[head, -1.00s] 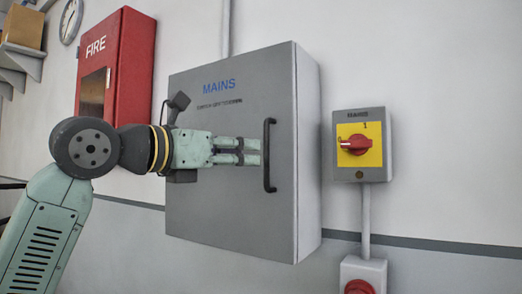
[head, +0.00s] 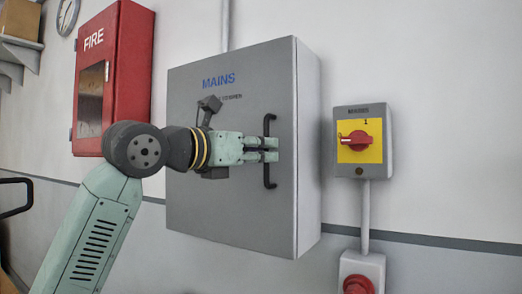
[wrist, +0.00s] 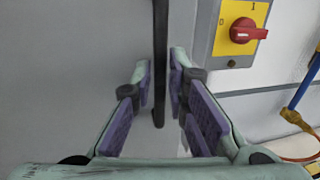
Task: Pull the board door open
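The grey board door (head: 215,205), lettered MAINS, looks shut on its wall box in the head view. Its black upright bar handle (head: 268,180) is near the right edge. My gripper (head: 276,149) is at the handle's mid-height, fingers pointing right. In the wrist view the handle (wrist: 160,45) runs between the two purple-padded fingers of my gripper (wrist: 161,75). The fingers are open, with a gap on each side of the bar. The fingers hide the middle of the handle in the head view.
A switch box (head: 363,175) with a red knob on yellow is on the wall right of the board. A second red-knobbed box (head: 361,268) is below it. A red fire cabinet (head: 112,80) hangs to the left. A blue-and-orange cable (wrist: 296,108) shows at right in the wrist view.

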